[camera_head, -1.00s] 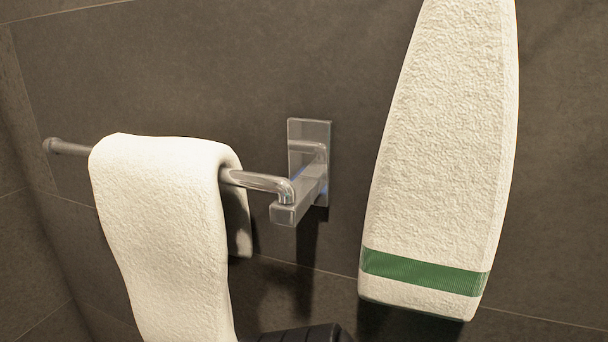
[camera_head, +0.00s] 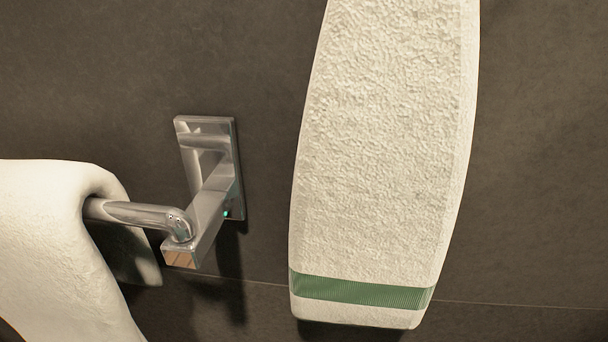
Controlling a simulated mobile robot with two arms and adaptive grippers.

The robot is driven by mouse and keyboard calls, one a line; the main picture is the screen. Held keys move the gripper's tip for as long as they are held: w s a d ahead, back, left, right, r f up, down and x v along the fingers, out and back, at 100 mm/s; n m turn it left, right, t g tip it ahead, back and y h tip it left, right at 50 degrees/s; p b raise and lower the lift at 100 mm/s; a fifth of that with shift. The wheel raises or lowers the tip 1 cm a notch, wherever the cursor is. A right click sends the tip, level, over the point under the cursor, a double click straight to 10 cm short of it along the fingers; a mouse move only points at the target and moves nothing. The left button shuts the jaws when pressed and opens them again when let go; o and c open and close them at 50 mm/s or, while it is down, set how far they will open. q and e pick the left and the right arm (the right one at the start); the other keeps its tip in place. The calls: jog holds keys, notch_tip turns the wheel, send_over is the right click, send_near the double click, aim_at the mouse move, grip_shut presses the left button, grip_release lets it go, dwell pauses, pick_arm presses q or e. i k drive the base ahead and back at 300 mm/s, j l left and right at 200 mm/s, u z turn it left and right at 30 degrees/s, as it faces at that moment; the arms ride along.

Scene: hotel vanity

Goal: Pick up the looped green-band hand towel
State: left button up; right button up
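The green-band hand towel (camera_head: 385,150) hangs against the dark wall, right of the picture's middle. It is white and textured, with a green band (camera_head: 360,290) near its lower end. Its top runs out of the picture, so its loop and what it hangs from are hidden. Neither of my grippers shows in the head view.
A plain white towel (camera_head: 45,240) is draped over a chrome bar (camera_head: 135,214) at the left. The bar's square wall bracket (camera_head: 210,190) sticks out left of the green-band towel. The wall (camera_head: 545,170) to the right is bare.

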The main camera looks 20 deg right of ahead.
aim_at(383, 153)
jog(key=z, duration=1)
jog(key=k+l+u, duration=0.2)
jog(key=j, duration=0.1)
